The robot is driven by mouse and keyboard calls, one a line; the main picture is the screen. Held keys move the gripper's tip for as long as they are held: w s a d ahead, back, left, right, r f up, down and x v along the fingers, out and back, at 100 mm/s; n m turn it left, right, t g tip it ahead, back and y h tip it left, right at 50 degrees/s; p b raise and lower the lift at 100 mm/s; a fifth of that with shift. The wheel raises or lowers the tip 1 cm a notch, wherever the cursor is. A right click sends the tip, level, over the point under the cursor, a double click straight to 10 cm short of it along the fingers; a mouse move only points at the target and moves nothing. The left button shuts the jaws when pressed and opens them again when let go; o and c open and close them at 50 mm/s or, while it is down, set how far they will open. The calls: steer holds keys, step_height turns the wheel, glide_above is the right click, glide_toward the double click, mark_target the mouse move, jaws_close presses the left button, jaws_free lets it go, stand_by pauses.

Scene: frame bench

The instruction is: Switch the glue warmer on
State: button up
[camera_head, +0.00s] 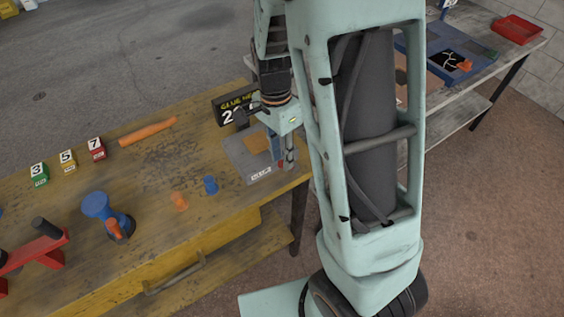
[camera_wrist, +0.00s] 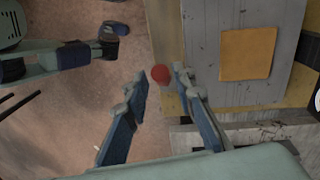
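The glue warmer is a grey plate (camera_head: 240,158) with an orange-brown pad on top, at the right end of the yellow bench. In the wrist view its grey top (camera_wrist: 226,105) and the pad (camera_wrist: 248,54) lie right of my fingers. A red round knob (camera_wrist: 160,73) shows at the plate's left edge, between my fingertips. My gripper (camera_head: 284,158) is low beside the warmer's right edge. In the wrist view my gripper (camera_wrist: 159,80) is open, with one finger on each side of the knob. I cannot tell whether a finger touches it.
A black sign (camera_head: 236,106) reading "GLUE HE…" and "20…" stands behind the warmer, partly hidden by my arm. Two small pegs, orange (camera_head: 179,201) and blue (camera_head: 210,185), stand left of it. Numbered blocks (camera_head: 67,161) and an orange rod (camera_head: 147,131) are farther left.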

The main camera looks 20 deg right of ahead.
steer(key=shift+s+f, duration=0.1)
steer(key=shift+f, duration=1.5)
jaws_close()
